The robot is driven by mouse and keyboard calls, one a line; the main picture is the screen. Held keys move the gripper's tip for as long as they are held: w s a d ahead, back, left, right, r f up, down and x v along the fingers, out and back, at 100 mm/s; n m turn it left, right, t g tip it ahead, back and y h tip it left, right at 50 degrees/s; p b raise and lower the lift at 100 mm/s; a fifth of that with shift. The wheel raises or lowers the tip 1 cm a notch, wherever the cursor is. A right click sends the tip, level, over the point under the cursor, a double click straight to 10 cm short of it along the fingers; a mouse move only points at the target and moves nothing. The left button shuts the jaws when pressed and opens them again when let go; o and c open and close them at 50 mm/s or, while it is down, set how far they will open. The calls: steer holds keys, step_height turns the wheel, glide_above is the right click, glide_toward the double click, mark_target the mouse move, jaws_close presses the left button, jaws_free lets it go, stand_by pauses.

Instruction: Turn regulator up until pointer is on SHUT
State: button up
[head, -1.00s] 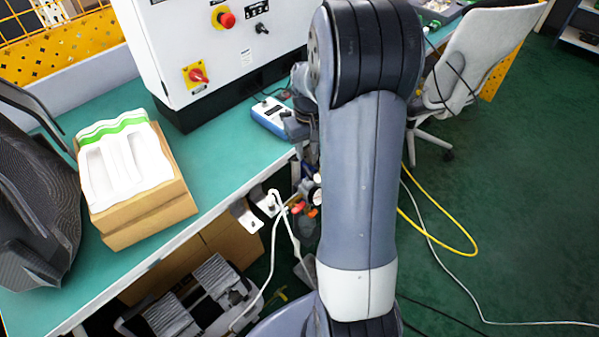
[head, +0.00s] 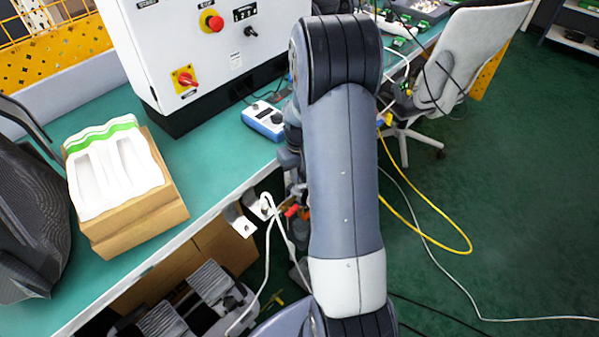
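My arm hangs across the middle of the head view and covers what lies behind it. My gripper is hidden behind the arm, so its fingers and anything between them do not show. Small red-orange parts (head: 292,211) show just left of the arm, below the bench edge. I cannot tell whether they belong to the regulator. No pointer, scale or SHUT mark can be made out.
A teal bench (head: 215,160) carries a white control box (head: 215,60), a blue-and-white device (head: 264,120) and a cardboard box with white trays (head: 135,220). A grey chair (head: 470,60) stands right. Yellow and white cables cross the green floor (head: 500,210).

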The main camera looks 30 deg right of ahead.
jaws_close()
steer(key=shift+d+m, duration=0.1)
steer(key=shift+m, duration=1.3)
steer(key=shift+o, duration=1.2)
jaws_free()
steer(key=shift+r, duration=0.1)
step_height(320, 180, up, 11)
steer(key=shift+p, duration=0.35)
